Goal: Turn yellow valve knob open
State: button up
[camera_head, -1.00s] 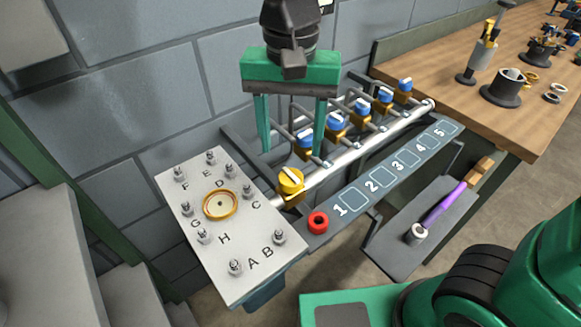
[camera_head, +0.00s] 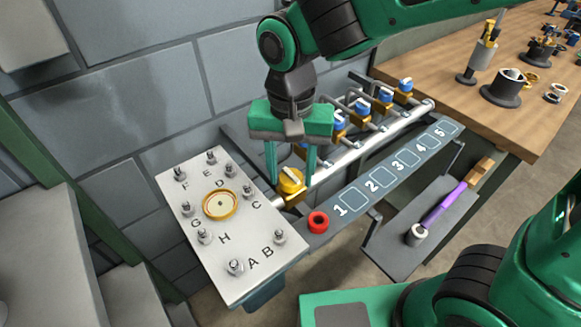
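The yellow valve knob (camera_head: 290,181) sits at the near left end of the silver pipe, beside the lettered plate. A pale bar crosses its top at a slant. My gripper (camera_head: 290,178) points down over the knob with its two green fingers apart. One finger is on the left of the knob and the other on the right, with the fingertips at about the knob's height. I cannot tell whether either finger touches it. The gripper hides part of the blue knobs behind it.
Several blue-topped valves (camera_head: 385,96) line the pipe (camera_head: 345,152) behind my gripper. A red ring (camera_head: 318,222) lies in front of the knob. The grey lettered plate (camera_head: 232,262) with upright studs is on the left. A tray (camera_head: 395,247) holds a purple-handled tool (camera_head: 445,204).

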jog(key=c, duration=0.6)
jog(key=shift+n, duration=0.4)
jog(key=n, duration=0.3)
jog(key=shift+n, duration=0.3)
jog(key=n, duration=0.3)
jog(key=shift+n, duration=0.3)
jog(key=n, duration=0.5)
jog(key=shift+d+n, duration=0.1)
jog(key=shift+n, duration=2.3)
jog(key=shift+w, duration=0.1)
